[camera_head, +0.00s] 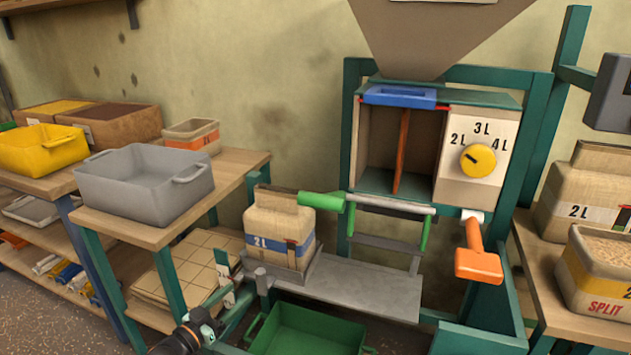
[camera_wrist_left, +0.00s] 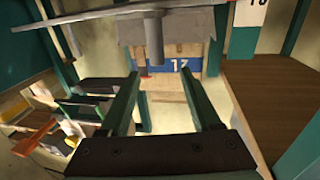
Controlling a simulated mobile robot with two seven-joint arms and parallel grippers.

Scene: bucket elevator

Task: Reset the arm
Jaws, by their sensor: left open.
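My left gripper (camera_head: 243,272) comes in at the lower left of the head view, its dark wrist at the bottom edge. Its fingers point up beside the 2L sack (camera_head: 280,228), which stands on a grey metal shelf. In the left wrist view my left gripper (camera_wrist_left: 162,80) has its two green fingers spread apart with nothing held between them. Whether a finger touches the shelf or the sack cannot be told. My right gripper is in neither view.
A green crate (camera_head: 307,335) sits below the shelf. The machine has a yellow dial (camera_head: 478,160), an orange handle (camera_head: 479,262) and a green handle (camera_head: 321,201). A grey tub (camera_head: 125,187) stands on the left table. A split-labelled bin (camera_head: 602,292) stands at right.

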